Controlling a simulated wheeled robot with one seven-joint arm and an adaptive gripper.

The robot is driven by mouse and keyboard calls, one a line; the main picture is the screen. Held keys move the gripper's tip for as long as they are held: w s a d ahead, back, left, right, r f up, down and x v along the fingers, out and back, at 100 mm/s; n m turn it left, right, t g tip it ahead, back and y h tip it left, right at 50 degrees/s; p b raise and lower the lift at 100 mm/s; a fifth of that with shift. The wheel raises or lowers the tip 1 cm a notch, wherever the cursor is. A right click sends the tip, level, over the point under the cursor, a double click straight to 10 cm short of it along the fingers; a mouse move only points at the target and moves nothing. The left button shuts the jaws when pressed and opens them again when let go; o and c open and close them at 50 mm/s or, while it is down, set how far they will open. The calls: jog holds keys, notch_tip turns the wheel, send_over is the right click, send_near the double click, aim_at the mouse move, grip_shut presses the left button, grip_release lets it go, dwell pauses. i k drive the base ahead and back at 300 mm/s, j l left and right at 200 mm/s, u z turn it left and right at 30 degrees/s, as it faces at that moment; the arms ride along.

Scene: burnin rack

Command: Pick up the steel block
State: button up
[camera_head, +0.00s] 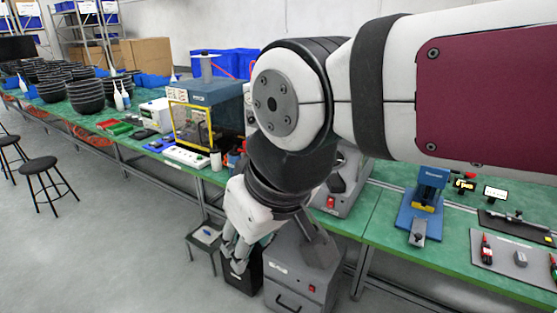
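A small grey metallic block (520,258), which looks like the steel block, lies on a grey mat (500,268) on the green bench at the far right. It lies between a red-and-black screwdriver-like tool (486,249) and the frame's right side. My gripper (238,258) hangs low at the centre left, pointing down in front of the bench, far to the left of the block. Its fingers overlap a black bin in the picture. I cannot make out the gap between the fingertips or anything held.
A blue press-like fixture (422,203) stands on the bench left of the mat. A caliper-like tool (515,222) lies behind it. A grey cabinet (305,278) and black bin (247,280) stand on the floor below. The green bench top (380,205) has bare room left of the fixture.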

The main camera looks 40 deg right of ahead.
aim_at(520, 259)
jog(key=z, duration=2.1)
jog(key=k+l+z, duration=0.35)
jog(key=i, duration=0.7)
jog(key=l+u, duration=0.3)
jog(key=l, duration=0.15)
jog(key=k+l+u, duration=0.15)
jog(key=l+u, duration=0.15)
jog(key=l, duration=0.15)
